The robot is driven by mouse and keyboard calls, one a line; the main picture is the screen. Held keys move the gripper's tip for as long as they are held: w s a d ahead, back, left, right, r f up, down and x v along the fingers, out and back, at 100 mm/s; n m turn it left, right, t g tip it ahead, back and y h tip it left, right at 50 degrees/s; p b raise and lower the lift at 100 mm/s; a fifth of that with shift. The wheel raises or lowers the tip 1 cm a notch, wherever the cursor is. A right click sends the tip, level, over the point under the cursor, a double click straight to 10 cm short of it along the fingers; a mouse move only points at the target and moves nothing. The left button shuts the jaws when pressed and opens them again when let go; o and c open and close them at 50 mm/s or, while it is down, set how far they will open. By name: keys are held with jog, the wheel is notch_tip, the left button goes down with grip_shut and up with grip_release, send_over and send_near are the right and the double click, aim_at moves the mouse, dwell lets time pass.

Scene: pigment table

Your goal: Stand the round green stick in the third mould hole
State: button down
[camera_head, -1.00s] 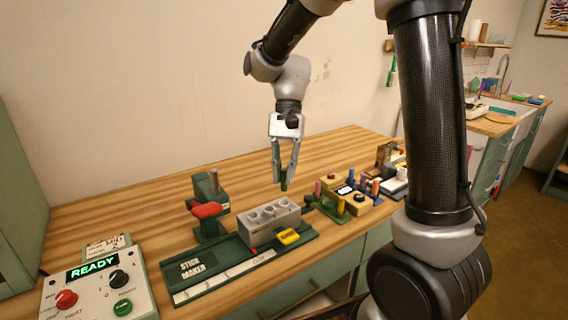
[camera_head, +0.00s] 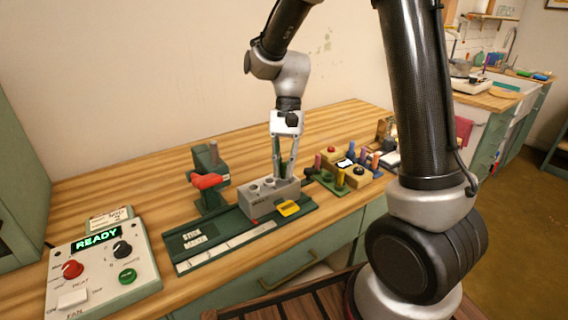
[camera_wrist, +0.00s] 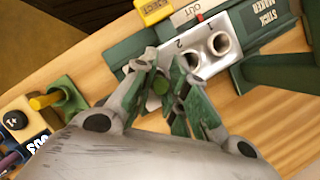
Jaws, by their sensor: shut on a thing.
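The grey mould block (camera_head: 262,203) sits on the green stick maker base (camera_head: 212,240). In the wrist view its top (camera_wrist: 202,36) shows two open holes, marked 1 and 2. The third hole's place is hidden by my fingers. My gripper (camera_head: 284,176) points down over the right end of the mould. In the wrist view my gripper (camera_wrist: 165,88) is shut on the round green stick (camera_wrist: 160,87), whose round end shows between the fingertips. The stick's lower end is hidden, so I cannot tell whether it is inside the hole.
A press with a red handle (camera_head: 208,181) stands left of the mould. A yellow block (camera_head: 288,208) lies at its front. A green stand with coloured sticks (camera_head: 340,180) is to the right. The control box (camera_head: 100,262) reads READY at lower left.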

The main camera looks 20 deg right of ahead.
jog(key=c, duration=1.3)
grip_release()
jog(key=shift+c, duration=0.2)
jog(key=v, duration=1.2)
